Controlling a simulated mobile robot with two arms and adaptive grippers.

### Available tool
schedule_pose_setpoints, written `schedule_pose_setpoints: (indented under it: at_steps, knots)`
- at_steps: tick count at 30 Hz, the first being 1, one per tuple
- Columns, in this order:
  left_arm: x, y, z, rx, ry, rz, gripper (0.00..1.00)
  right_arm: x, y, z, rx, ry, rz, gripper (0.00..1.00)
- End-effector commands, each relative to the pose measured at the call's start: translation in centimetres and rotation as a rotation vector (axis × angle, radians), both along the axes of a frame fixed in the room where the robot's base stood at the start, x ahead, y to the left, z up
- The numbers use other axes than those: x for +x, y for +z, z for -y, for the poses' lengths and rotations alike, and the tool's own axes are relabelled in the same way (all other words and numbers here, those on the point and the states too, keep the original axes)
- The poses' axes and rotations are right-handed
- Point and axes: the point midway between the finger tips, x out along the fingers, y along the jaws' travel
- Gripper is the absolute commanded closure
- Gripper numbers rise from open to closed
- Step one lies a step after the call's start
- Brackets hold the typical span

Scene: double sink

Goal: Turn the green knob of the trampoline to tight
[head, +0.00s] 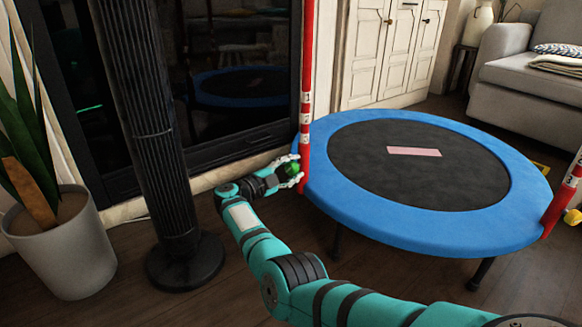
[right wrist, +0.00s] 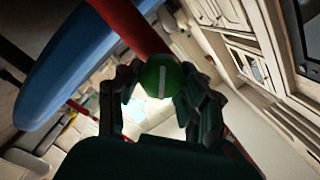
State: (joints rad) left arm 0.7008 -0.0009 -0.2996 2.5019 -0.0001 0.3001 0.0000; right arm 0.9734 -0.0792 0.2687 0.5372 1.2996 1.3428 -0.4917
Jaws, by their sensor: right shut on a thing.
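The trampoline has a blue rim (head: 460,232) and a black mat (head: 440,180), and it stands on the wooden floor. A red post (head: 304,110) with white markings rises at its left edge. The green knob (head: 291,169) sits low on this post. My right gripper (head: 290,171) is shut on the knob from the left side. In the right wrist view the knob (right wrist: 160,78) lies between the two fingers, with a pale line on its face running nearly upright. The red post (right wrist: 132,25) shows behind it. My left gripper is not in view.
A black tower fan (head: 155,130) and a potted plant (head: 60,240) stand to the left. A dark glass-fronted unit (head: 235,80) is behind the post. A second red post (head: 565,190) stands at the right, with a grey sofa (head: 500,85) beyond.

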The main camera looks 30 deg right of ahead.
Motion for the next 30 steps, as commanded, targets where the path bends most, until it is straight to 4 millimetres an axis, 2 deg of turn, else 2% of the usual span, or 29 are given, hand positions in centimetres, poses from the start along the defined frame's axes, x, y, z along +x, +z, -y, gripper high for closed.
schedule_pose_setpoints:
  at_steps: [18,30]
  knots:
    - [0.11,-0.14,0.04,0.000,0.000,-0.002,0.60,0.12,0.05,-0.05,0.090,0.006,0.565,0.94]
    - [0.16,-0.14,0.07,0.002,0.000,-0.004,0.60,0.19,0.11,-0.06,0.125,0.009,0.790,0.94]
